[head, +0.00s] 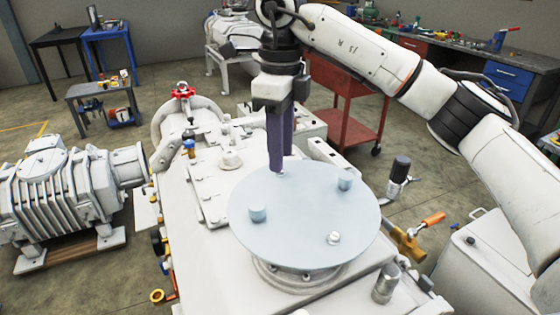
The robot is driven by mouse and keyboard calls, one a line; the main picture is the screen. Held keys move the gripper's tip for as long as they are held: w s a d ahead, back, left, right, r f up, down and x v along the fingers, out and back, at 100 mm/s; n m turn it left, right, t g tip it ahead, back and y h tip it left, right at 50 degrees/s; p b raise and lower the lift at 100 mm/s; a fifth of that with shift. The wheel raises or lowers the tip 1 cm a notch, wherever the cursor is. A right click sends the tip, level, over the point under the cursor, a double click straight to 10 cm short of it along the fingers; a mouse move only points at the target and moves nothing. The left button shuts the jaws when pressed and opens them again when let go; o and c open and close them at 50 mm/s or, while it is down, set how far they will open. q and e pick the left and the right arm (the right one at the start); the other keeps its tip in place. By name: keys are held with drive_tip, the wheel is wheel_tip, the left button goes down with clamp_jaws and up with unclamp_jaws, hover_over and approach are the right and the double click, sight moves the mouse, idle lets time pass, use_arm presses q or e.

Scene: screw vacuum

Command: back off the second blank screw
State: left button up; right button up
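A round pale blue blank plate (290,235) lies flat on a flanged port on top of the large white vacuum machine (225,265). A small silver screw (334,238) sits near the front right of the plate. Another small screw head (281,173) shows at the back edge, right at my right gripper's fingertips. My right gripper (283,164) points down there with its purple fingers close together. I cannot tell whether they grip that screw. My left gripper is out of view.
A metal cylinder (386,282) stands at the front right. A red cart (345,115) is behind. A grey motor unit (60,195) sits left.

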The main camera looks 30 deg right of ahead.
wheel_tip(320, 180, down, 2)
drive_tip(key=shift+f, duration=0.15)
clamp_jaws()
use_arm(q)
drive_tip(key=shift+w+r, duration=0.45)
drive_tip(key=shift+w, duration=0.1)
